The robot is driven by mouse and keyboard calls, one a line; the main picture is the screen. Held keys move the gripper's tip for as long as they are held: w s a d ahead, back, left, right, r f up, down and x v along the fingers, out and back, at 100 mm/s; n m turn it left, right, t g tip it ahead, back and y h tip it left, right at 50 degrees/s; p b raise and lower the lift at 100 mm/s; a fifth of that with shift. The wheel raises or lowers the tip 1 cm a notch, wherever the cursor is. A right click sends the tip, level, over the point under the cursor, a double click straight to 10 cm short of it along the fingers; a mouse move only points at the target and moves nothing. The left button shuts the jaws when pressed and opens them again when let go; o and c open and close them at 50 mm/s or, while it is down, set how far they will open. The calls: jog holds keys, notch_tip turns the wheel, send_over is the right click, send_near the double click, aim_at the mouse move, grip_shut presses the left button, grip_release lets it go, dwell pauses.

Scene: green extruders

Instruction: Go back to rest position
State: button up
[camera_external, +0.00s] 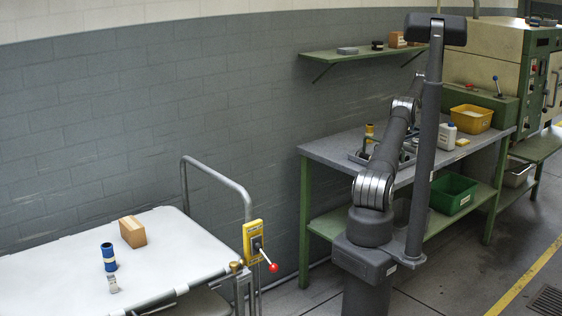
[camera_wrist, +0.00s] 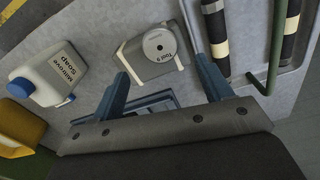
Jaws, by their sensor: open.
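My gripper (camera_wrist: 160,72) shows in the wrist view with its two blue fingers spread apart. A grey block-like object with a round labelled disc (camera_wrist: 157,48) lies just beyond and between the fingertips. I cannot tell if the fingers touch it. In the external view my arm reaches away from its base over the grey workbench (camera_external: 335,150). The gripper itself is hard to make out there, partly behind my arm and the upright post.
A white soap bottle (camera_wrist: 48,80) and a yellow bin (camera_wrist: 20,125) are left of the gripper. Banded black rods (camera_wrist: 215,30) and a green bar (camera_wrist: 277,45) are right. The white table (camera_external: 50,262) holds a blue cylinder (camera_external: 109,257) and a brown box (camera_external: 132,232).

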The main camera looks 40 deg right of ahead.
aim_at(417, 140)
notch_tip(417, 140, down, 8)
jog(key=shift+f, duration=0.1)
notch_tip(417, 140, up, 3)
jog(key=shift+r, duration=0.85)
